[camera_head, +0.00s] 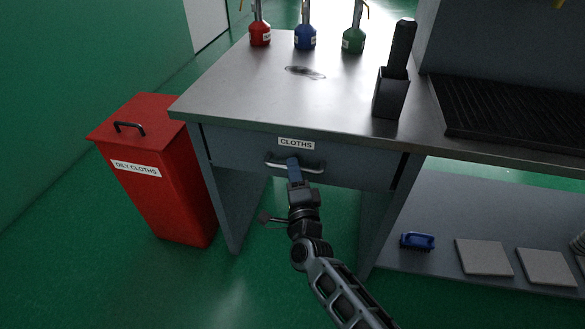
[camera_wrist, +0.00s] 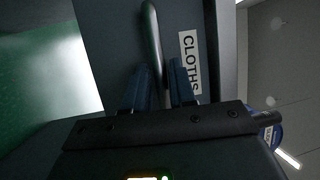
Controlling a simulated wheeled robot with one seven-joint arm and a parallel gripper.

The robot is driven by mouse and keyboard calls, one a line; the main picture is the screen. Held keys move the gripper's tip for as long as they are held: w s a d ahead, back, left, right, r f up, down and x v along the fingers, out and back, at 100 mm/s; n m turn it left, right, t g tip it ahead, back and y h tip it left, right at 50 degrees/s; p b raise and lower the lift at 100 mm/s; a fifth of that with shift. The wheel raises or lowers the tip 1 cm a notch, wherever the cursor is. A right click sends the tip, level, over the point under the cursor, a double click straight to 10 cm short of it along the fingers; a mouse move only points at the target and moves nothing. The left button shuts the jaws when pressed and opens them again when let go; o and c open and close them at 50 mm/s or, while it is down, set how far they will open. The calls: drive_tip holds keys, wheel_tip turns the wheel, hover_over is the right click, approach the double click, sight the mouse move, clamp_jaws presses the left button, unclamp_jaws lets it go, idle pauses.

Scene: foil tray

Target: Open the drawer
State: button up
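The drawer (camera_head: 235,146) is a grey front under the steel bench top, with a white CLOTHS label (camera_head: 296,143); it looks closed. Its curved metal handle (camera_head: 276,165) sits below the label. My gripper (camera_head: 294,164) is at the middle of the handle, its blue fingers partly covering the bar in the head view. In the wrist view the handle bar (camera_wrist: 153,40) runs between the two blue fingers of my gripper (camera_wrist: 161,80), one on each side. The fingers look apart, with slim gaps beside the bar. The CLOTHS label (camera_wrist: 190,62) shows right of the bar.
A red OILY CLOTHS bin (camera_head: 165,195) stands left of the bench. Red (camera_head: 260,35), blue (camera_head: 305,38) and green (camera_head: 353,40) bottles and a black block-shaped holder (camera_head: 390,95) stand on the bench top (camera_head: 240,85). A lower shelf (camera_head: 450,210) is at right. Green floor lies below the drawer.

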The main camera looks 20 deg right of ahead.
drive_tip(key=shift+w+d+r, duration=0.1)
drive_tip(key=shift+w+d, duration=0.05)
drive_tip(key=shift+w, duration=0.45)
clamp_jaws()
